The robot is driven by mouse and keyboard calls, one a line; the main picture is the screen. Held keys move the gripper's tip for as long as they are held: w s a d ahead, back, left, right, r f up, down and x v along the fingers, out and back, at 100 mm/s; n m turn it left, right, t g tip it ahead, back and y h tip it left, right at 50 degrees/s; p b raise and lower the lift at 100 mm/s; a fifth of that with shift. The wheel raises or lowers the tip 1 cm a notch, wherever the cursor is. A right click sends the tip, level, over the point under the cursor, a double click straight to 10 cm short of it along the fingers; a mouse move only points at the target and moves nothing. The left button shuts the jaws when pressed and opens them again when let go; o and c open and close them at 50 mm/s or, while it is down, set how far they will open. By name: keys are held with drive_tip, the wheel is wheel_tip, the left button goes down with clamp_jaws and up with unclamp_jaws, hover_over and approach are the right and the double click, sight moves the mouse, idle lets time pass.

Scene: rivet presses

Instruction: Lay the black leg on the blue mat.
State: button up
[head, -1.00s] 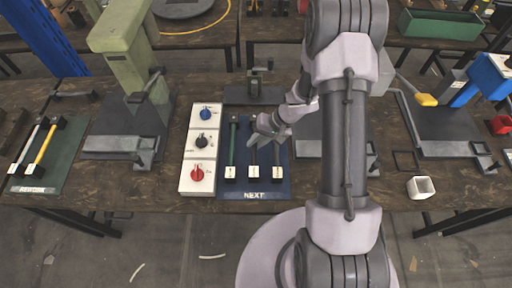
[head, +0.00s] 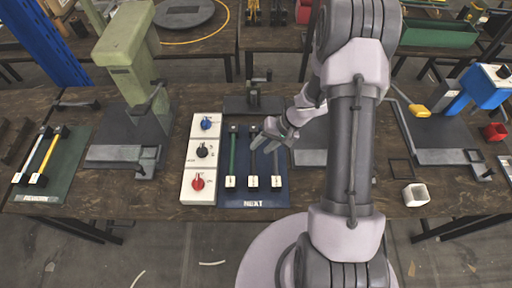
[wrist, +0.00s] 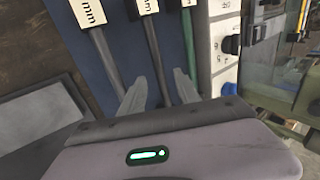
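The blue mat (head: 225,197), marked NEXT, lies near the table's front edge. A green leg (head: 233,155), a black leg (head: 253,158) and a grey leg (head: 277,166) lie on it side by side, each with a white label block at the near end. My gripper (head: 270,144) is over the mat's far part. In the wrist view its fingers are spread and empty, with the black leg (wrist: 153,55) in line with the gap between them (wrist: 157,90). I cannot tell how far above the legs they are.
A white control panel (head: 191,155) with three knobs stands left of the mat. A green press (head: 128,65) and a green mat (head: 65,175) with a white and a yellow leg are farther left. A grey fixture (head: 253,103) stands behind the blue mat. A white box (head: 416,195) sits right.

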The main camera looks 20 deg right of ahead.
drive_tip(key=w+d+r+t+h+p, duration=0.1)
drive_tip(key=w+d+r+t+h, duration=0.25)
drive_tip(key=r, duration=0.85)
drive_tip(key=w+d+r+t+h+p, duration=0.25)
drive_tip(key=w+d+r, duration=0.2)
drive_tip(key=r, duration=0.75)
wheel_tip(320, 180, up, 8)
drive_tip(key=s+m+h, duration=0.1)
drive_tip(key=s+h, duration=0.1)
drive_tip(key=s+r+m+h, duration=0.1)
drive_tip(key=s+r+m, duration=0.1)
drive_tip(key=s+r, duration=0.4)
drive_tip(key=s+a+n+g+y, duration=0.2)
drive_tip(key=s+a+y, duration=0.3)
drive_tip(key=s+a, duration=1.25)
wheel_tip(320, 180, down, 13)
drive_tip(key=s+d+b, duration=0.1)
drive_tip(key=d+b, duration=0.1)
drive_tip(key=b, duration=1.1)
drive_tip(key=shift+s, duration=0.25)
